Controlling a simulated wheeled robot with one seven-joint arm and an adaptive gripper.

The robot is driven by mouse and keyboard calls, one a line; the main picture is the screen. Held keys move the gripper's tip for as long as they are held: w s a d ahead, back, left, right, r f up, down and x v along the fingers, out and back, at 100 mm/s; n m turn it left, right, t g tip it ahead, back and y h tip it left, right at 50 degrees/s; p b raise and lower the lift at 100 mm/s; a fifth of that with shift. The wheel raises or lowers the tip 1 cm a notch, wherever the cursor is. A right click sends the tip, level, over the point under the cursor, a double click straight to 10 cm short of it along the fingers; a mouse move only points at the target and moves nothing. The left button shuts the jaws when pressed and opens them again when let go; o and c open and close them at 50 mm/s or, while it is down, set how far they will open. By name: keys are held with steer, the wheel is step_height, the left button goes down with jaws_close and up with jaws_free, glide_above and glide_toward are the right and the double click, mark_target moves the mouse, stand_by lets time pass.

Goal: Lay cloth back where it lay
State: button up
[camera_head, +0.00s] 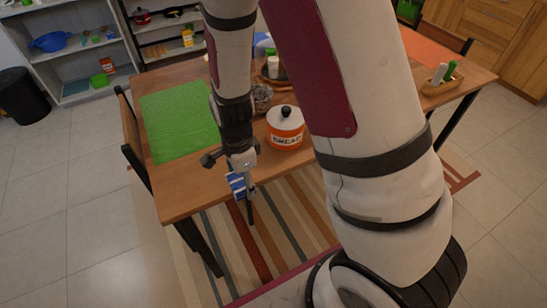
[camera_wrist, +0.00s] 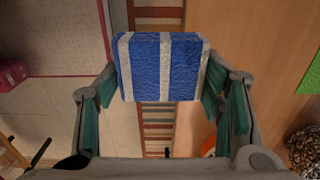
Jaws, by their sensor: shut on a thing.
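The blue and white striped cloth (camera_wrist: 163,67) is folded and fills the space between the fingers in the wrist view. In the head view the cloth (camera_head: 237,186) hangs at the front edge of the wooden table (camera_head: 185,190). My gripper (camera_head: 240,172) is shut on the cloth, which also shows between the fingers (camera_wrist: 160,90) in the wrist view. The wrist view shows floor below the cloth on the left and the table top on the right. My arm hides part of the table.
A green placemat (camera_head: 178,122) lies on the left. A wooden caddy (camera_head: 441,83) stands at the right. Bare table lies in front of the placemat.

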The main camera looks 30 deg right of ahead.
steer(key=shift+s+d, duration=0.2)
steer(key=shift+d, duration=0.05)
steer(key=w+d, duration=0.2)
steer(key=w, duration=0.2)
steer(key=w+d+f, duration=0.1)
steer(key=w+d, duration=0.1)
steer(key=w, duration=0.3)
steer(key=w+d, duration=0.2)
steer(key=w, duration=0.3)
steer(key=shift+d+f+b, duration=0.2)
steer(key=shift+f+b, duration=0.1)
steer(key=shift+b, duration=0.05)
steer(key=shift+w+f, duration=0.1)
steer(key=shift+f, duration=1.65)
steer(key=shift+f, duration=0.1)
steer(key=o, duration=1.1)
